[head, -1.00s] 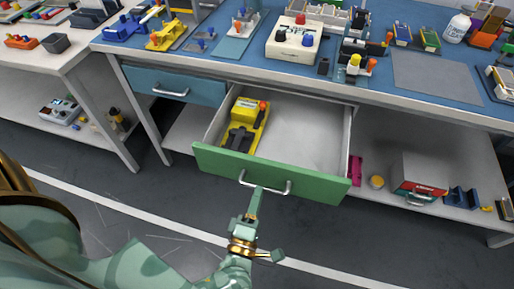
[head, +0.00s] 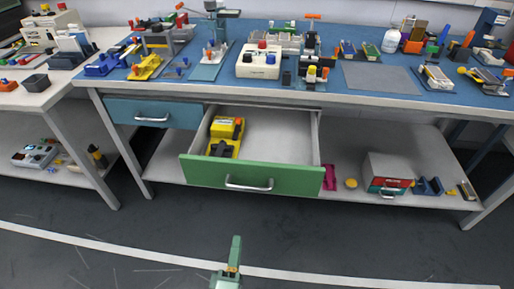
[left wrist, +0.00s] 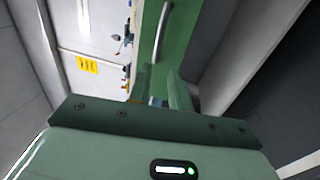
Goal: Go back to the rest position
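The green-fronted drawer (head: 300,181) stands pulled out under the blue bench top, with its metal handle (head: 249,187) on the front. A yellow device (head: 226,137) with dark parts lies in the drawer's left part. My left gripper (head: 236,245) is below and in front of the handle in the head view, apart from it. In the left wrist view, the fingers of my left gripper (left wrist: 162,88) stand apart with nothing seen between them. The handle (left wrist: 161,34) and green front (left wrist: 192,40) show beyond them. My right gripper is in neither view.
A closed blue drawer (head: 152,113) is left of the open one. The lower shelf (head: 350,195) holds a toolbox-like case (head: 388,172). The grey floor (head: 370,235) ahead is clear.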

